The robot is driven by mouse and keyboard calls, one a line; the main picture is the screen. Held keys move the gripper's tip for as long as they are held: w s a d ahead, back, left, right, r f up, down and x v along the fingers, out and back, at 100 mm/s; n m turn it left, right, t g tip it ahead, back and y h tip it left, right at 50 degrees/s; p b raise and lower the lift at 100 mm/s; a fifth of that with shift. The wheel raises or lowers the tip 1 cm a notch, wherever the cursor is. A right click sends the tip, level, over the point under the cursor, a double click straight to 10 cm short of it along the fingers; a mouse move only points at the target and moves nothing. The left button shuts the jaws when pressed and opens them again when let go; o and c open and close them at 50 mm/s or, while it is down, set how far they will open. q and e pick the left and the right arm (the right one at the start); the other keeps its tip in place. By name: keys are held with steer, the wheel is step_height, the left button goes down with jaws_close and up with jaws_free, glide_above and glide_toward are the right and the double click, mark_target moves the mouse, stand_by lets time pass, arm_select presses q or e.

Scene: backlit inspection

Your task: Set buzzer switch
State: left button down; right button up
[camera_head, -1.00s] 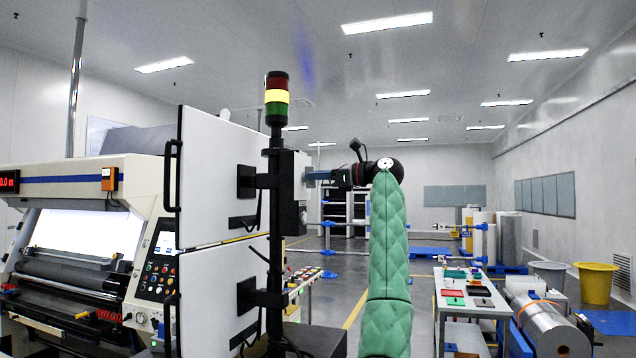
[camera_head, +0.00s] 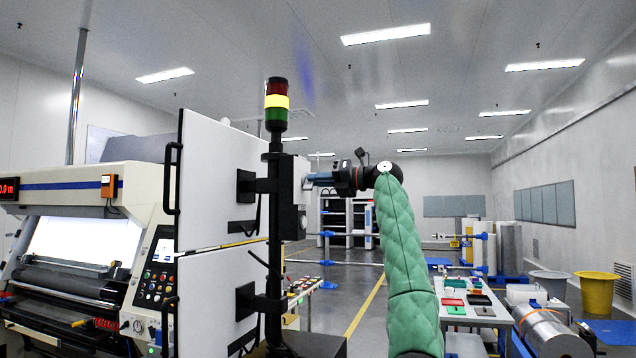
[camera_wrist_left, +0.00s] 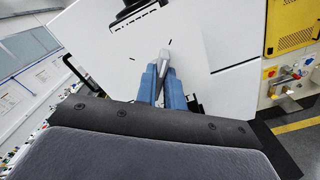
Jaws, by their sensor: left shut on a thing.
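The buzzer switch (camera_wrist_left: 165,56) is a grey lever on a white panel face (camera_wrist_left: 205,60) with short black tick marks around it, in the left wrist view. My left gripper (camera_wrist_left: 161,84) has its two blue fingers shut on the lever, one on each side. In the head view my left gripper (camera_head: 312,179) points left at the white box (camera_head: 299,170) beside the signal tower's pole. The switch itself is hard to make out in the head view. My right gripper is not in view.
The signal tower (camera_head: 277,105) with red, yellow and green segments stands on a black pole in front of white cabinet doors (camera_head: 212,180). A machine with a lit screen (camera_head: 85,240) is at left. A table with trays (camera_head: 490,318) stands at lower right.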

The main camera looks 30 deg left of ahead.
arm_select(q)
steer(key=shift+r+m, duration=0.1)
steer(key=shift+m, duration=0.6)
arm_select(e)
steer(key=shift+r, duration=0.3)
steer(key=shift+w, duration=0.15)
arm_select(q)
steer(key=c, duration=1.5)
jaws_free()
steer(key=shift+w, duration=0.15)
steer(key=shift+d, duration=0.1)
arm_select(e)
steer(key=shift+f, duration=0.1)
